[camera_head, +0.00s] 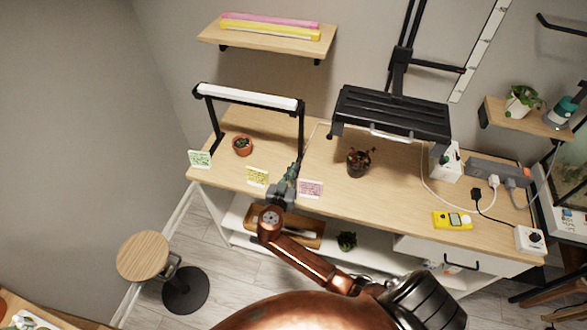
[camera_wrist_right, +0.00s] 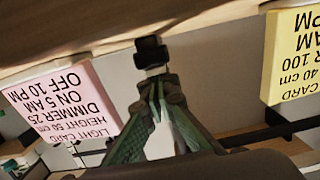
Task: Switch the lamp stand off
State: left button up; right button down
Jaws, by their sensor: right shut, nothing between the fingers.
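The lamp stand (camera_head: 247,97), a white light bar on a black frame, stands at the left of the wooden bench. Its bar looks pale white; I cannot tell whether it is lit. My right gripper (camera_head: 291,176) is at the bench's front edge, by the foot of the stand's right leg. In the right wrist view the green fingers (camera_wrist_right: 157,88) are shut and empty. Their tips point at a small black block (camera_wrist_right: 151,49) under the wooden edge, touching or very close. I cannot tell whether it is the lamp's switch. My left gripper is not in view.
A yellow card (camera_head: 257,176) and a pink card (camera_head: 310,188) flank the gripper on the front edge. A potted plant (camera_head: 242,146) stands under the lamp. Another pot (camera_head: 358,163) stands below a black lamp panel (camera_head: 391,112). A stool (camera_head: 144,256) is at lower left.

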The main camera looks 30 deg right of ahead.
jog(key=shift+r, duration=0.1)
notch_tip(320, 180, up, 4)
jog(key=shift+w+f+p, duration=0.1)
jog(key=shift+p, duration=0.85)
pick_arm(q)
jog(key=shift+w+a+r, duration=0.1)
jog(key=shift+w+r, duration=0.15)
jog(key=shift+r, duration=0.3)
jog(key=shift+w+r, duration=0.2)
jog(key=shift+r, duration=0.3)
pick_arm(e)
jog(key=r+v, duration=0.1)
jog(key=v, duration=0.8)
jog(key=shift+s+r, duration=0.2)
jog(key=shift+r, duration=0.3)
